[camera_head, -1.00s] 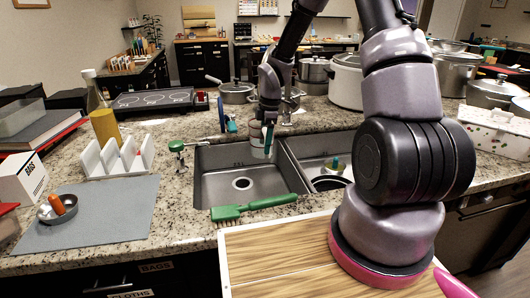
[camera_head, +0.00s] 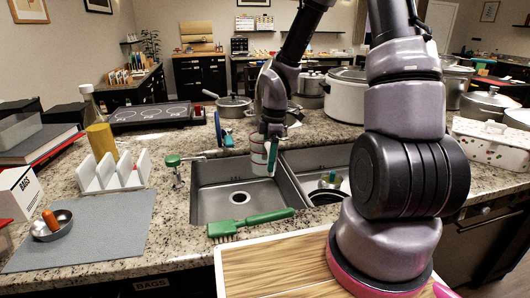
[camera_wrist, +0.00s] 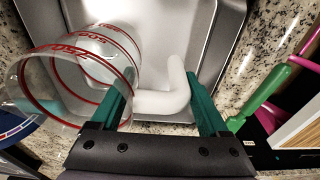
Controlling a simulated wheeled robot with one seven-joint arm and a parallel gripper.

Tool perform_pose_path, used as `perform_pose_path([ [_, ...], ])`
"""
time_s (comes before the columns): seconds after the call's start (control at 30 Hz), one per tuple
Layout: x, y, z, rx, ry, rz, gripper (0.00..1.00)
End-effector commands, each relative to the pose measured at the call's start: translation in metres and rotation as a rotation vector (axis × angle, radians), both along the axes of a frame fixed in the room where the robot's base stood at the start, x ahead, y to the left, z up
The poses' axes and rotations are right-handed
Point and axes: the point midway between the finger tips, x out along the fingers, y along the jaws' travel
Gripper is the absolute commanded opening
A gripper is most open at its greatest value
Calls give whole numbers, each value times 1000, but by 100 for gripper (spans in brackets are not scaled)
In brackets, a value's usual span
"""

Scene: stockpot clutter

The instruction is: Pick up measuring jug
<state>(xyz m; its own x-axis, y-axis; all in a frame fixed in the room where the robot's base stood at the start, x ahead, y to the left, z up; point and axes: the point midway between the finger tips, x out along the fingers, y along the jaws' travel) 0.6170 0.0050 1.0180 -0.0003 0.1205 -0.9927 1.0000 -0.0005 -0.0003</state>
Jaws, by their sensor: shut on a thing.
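The measuring jug (camera_head: 258,157) is clear with red markings and shows at the back of the left sink basin in the head view. In the wrist view the jug (camera_wrist: 70,85) fills the left side, tilted in the picture, with its pale handle (camera_wrist: 170,95) reaching between the teal fingers. My gripper (camera_head: 271,150) is at the jug's right side in the head view. In the wrist view my gripper (camera_wrist: 160,80) is shut on the jug, with a finger on each side of the handle. The jug's underside is hidden.
The sink (camera_head: 215,205) has two basins; a small item stands in the right one. A green brush (camera_head: 250,222) lies on the front counter edge. A tap (camera_head: 176,165), white rack (camera_head: 112,172) and bottle (camera_head: 98,128) stand left. Pots (camera_head: 235,105) stand behind.

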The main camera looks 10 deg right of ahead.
Motion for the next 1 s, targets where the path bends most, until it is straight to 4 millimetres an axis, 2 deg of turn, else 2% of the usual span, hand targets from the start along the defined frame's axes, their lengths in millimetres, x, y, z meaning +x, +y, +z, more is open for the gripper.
perform_pose_path([
  [0.2,-30,0,0,0,-1,1,0],
  [0.5,-63,0,0,0,-1,1,0],
  [0.8,-84,0,0,0,-1,0,0],
  [1.0,-90,0,0,0,0,1,0],
])
